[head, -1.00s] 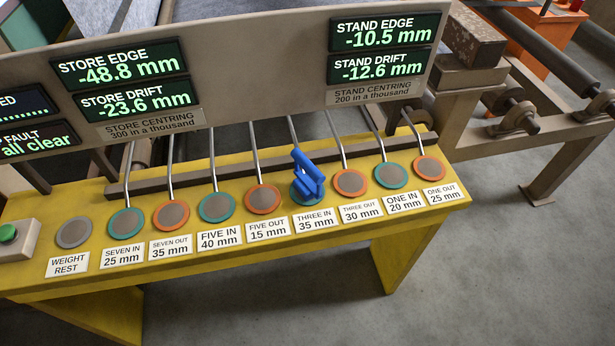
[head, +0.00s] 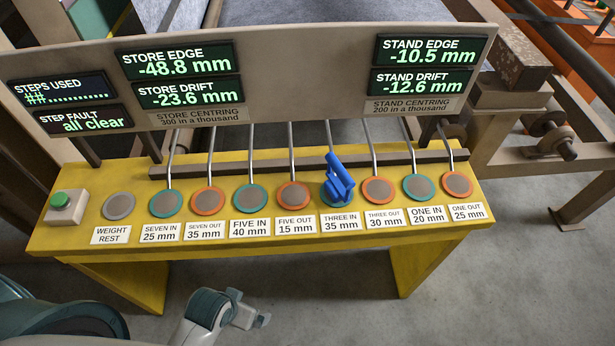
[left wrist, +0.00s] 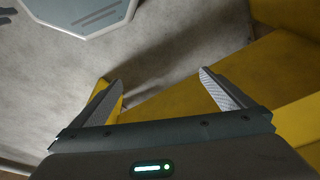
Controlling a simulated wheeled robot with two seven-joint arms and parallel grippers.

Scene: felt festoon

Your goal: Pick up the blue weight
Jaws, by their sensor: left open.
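The blue weight (head: 340,178) stands on the teal-ringed pad labelled "THREE IN 35 mm" on the yellow bench (head: 290,228). It has an upright handle that leans to the left. My left gripper (head: 258,320) is low in the head view, in front of the bench and well to the left of and nearer than the weight. In the left wrist view its two fingers (left wrist: 155,92) are apart with nothing between them, and the floor and yellow bench parts lie beyond. The weight does not show in the left wrist view. My right gripper is not in view.
Several round pads line the bench, with thin rods rising behind them. The grey weight rest pad (head: 119,206) is empty. A green button box (head: 67,207) sits at the left end. A display panel (head: 270,75) stands behind the pads. Floor in front is clear.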

